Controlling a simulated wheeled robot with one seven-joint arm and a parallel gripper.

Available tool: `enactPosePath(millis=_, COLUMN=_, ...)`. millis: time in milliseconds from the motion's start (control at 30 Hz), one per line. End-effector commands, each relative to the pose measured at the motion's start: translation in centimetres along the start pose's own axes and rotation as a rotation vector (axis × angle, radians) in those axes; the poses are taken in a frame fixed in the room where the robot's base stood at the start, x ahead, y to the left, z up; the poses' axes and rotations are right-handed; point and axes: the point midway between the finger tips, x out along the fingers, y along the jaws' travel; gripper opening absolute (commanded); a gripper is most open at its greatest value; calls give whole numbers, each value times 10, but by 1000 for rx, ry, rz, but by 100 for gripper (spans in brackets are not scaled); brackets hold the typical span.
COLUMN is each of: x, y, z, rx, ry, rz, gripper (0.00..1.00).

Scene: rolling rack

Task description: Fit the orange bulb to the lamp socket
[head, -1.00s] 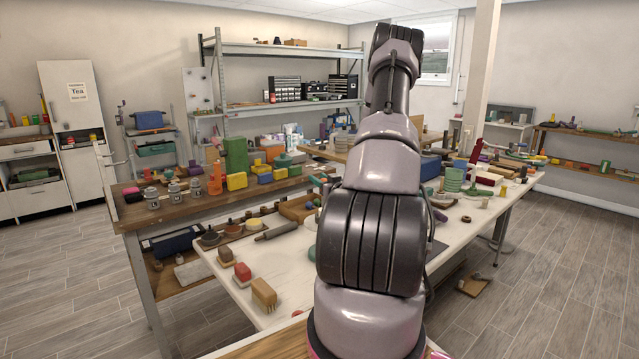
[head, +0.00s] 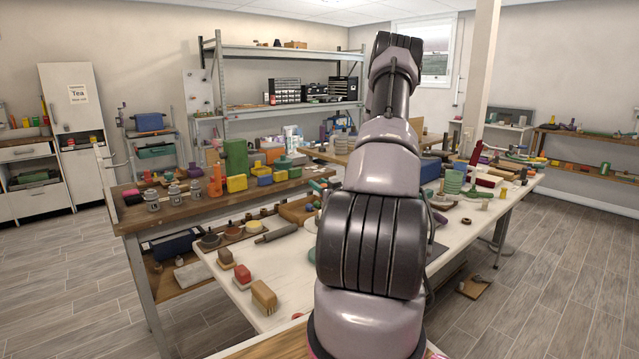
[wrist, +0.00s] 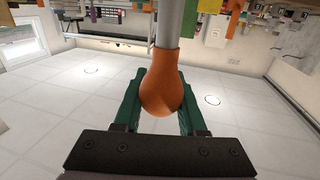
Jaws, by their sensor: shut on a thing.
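In the wrist view my gripper (wrist: 160,78) has its green fingers on both sides of the orange bulb (wrist: 163,88) and is shut on it. The bulb's round end faces the black gripper body, and its narrow neck points to the top of the picture. A grey cylinder (wrist: 177,22) runs from the neck to the top edge; I cannot tell whether it is the bulb's own base, part of the lamp or something behind. The wrist picture is upside down, with the ceiling low in it. In the head view my arm hides the gripper and bulb. I cannot make out the lamp socket.
A white table (head: 290,262) beside my arm carries brushes, bowls and blocks. A wooden bench (head: 128,212) with tins and coloured blocks stands behind it at left. A metal shelf (head: 290,50) stands at the back, near a white pillar (head: 484,75). Floor is clear at left.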

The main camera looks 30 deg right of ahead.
Motion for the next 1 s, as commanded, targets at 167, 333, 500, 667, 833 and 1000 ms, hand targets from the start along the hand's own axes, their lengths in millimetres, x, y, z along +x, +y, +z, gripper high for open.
enactPosePath(millis=167, x=0, y=0, z=6, rx=1, ry=0, rz=0, gripper=0)
enactPosePath(millis=333, x=0, y=0, z=10, rx=1, ry=0, rz=1, gripper=0)
enactPosePath(millis=500, x=0, y=0, z=10, rx=1, ry=0, rz=1, gripper=0)
enactPosePath(millis=667, x=0, y=0, z=11, rx=1, ry=0, rz=1, gripper=63)
enactPosePath(millis=833, x=0, y=0, z=12, rx=1, ry=-1, rz=0, gripper=75)
enactPosePath(millis=1000, x=-1, y=0, z=12, rx=1, ry=-2, rz=1, gripper=75)
